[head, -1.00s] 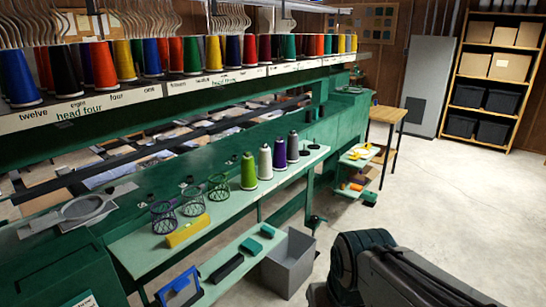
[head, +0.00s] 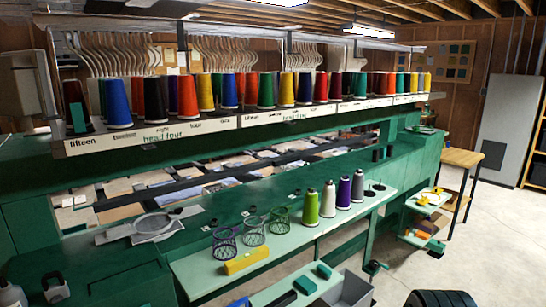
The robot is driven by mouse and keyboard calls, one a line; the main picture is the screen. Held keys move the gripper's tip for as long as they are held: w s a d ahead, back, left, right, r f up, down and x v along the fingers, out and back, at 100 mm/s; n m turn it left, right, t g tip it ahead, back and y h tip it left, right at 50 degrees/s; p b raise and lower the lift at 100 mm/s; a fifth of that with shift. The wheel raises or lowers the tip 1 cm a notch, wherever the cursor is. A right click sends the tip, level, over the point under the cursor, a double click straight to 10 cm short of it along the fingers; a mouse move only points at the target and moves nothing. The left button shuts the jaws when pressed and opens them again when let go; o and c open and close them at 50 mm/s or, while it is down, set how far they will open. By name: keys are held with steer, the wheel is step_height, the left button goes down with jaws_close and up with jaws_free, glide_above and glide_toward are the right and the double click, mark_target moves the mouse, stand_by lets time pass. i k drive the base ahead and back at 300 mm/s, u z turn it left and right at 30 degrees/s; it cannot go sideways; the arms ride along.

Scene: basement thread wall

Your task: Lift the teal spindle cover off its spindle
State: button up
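A small teal upright piece (head: 79,118) stands at the far left end of the thread rack, by the "fifteen" label. It looks like the spindle cover, but it is small here. A dark red cone (head: 73,94) stands right behind or against it, and I cannot tell whether they touch. The spindle under the teal piece is hidden. My gripper is not in view. Only a dark part of my arm shows at the bottom right edge.
A row of coloured thread cones (head: 266,92) fills the labelled rack. Below, a pale green shelf (head: 190,272) holds a yellow block (head: 246,260), wire baskets and several cones. A grey bin (head: 350,290) stands below. Concrete floor (head: 480,265) is clear at right.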

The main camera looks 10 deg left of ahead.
mark_target(76, 109)
steer(key=u, duration=1.75)
steer(key=k, duration=0.65)
steer(key=u, duration=0.35)
steer(key=i, duration=1.6)
steer(key=z, duration=0.55)
